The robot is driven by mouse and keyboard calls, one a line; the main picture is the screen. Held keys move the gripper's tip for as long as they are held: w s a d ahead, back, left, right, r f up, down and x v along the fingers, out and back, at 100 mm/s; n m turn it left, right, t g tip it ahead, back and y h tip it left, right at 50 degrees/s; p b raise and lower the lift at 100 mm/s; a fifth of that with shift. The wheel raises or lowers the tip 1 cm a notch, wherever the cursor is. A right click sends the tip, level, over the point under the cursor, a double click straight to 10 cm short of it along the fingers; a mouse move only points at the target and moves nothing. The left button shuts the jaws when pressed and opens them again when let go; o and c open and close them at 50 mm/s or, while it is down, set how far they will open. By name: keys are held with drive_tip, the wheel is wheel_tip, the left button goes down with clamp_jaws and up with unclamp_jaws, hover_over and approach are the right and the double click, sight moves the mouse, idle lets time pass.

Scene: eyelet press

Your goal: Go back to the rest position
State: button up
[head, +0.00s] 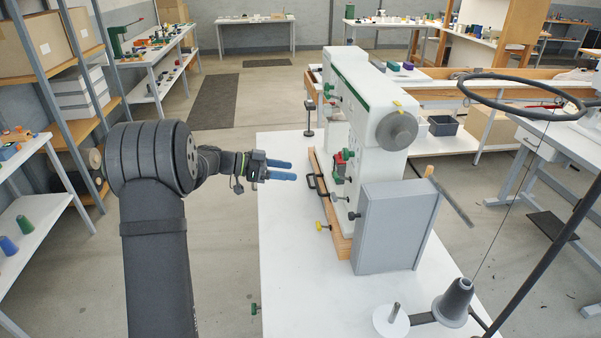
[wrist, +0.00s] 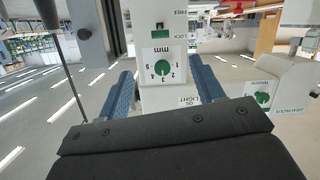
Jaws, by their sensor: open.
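My gripper (head: 281,169) has blue fingers and is open, with nothing visible between them in the head view. It is in the air at the left edge of the white table, left of the white press machine (head: 350,75), and looks apart from it. In the wrist view, the two blue fingers of my gripper (wrist: 163,88) are spread wide. The white machine front (wrist: 162,62), with a green dial numbered around it and an "mm" mark, shows between them, upside down. How far the machine is from the fingertips cannot be told there.
A wooden board with black handles (head: 322,190) lies along the machine's near left side. A grey box (head: 385,230) stands in front of the machine. A thread cone (head: 456,300) and a large black ring (head: 520,80) are at right. The table's front left (head: 300,280) is clear.

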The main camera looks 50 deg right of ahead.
sight(339, 177)
drive_tip(key=shift+w+a+r, duration=0.1)
drive_tip(key=shift+w+a, duration=0.15)
drive_tip(key=shift+d, duration=0.1)
drive_tip(key=x, duration=1.7)
drive_tip(key=shift+s, duration=0.15)
